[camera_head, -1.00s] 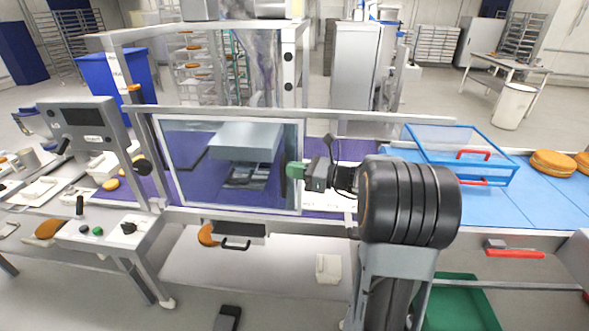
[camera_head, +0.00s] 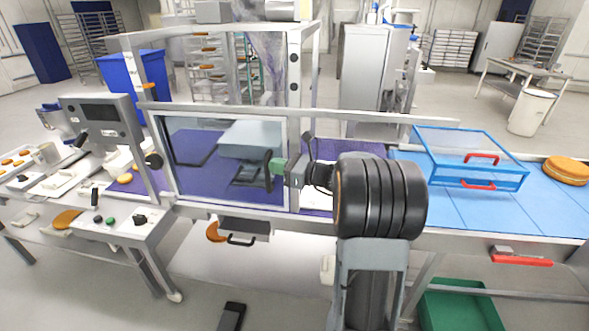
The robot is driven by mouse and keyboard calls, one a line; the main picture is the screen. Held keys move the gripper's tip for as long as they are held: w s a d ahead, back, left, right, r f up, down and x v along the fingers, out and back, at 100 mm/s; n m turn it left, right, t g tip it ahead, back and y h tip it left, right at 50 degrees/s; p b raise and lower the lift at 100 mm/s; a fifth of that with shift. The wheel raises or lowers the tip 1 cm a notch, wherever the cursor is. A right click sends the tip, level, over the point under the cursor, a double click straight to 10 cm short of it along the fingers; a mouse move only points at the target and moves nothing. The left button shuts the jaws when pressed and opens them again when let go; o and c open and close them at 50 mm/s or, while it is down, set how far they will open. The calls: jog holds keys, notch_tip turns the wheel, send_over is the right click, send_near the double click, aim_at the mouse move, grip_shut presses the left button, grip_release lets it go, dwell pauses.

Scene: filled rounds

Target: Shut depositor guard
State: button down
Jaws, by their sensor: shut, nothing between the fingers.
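The depositor guard (camera_head: 225,193) is a clear panel in a light metal frame, upright at the front of the depositor frame under a long rail. It covers most of the opening between the left post and the right side. A grey block (camera_head: 245,137) and purple belt show through it. My arm hides part of the belt to the right.
A control box (camera_head: 124,222) with buttons stands at the front left, below a grey screen panel (camera_head: 95,122). A clear blue-framed cover (camera_head: 470,158) with red handles sits over the blue belt at right. A green crate (camera_head: 460,308) is on the floor below.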

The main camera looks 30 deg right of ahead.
jog(key=shift+r, duration=0.15)
jog(key=b+v, duration=0.2)
jog(key=v, duration=1.2)
jog(key=s+a+f+n+g+h, duration=0.3)
jog(key=s+a+f+n+g, duration=0.15)
jog(key=f+n, duration=0.2)
jog(key=s+a+f+n+g+h, duration=0.4)
jog(key=a+f+n+g, duration=0.15)
jog(key=n, duration=0.25)
jog(key=s+a+r+n+h, duration=0.1)
jog(key=s+a+n+h, duration=0.1)
jog(key=a+n, duration=0.3)
jog(key=s+a+r+n+h, duration=0.2)
jog(key=a+n, duration=0.2)
jog(key=n, duration=0.4)
jog(key=shift+s+a+r+t+h, duration=0.2)
jog(key=shift+a+r+t+h, duration=0.1)
jog(key=shift+a, duration=0.1)
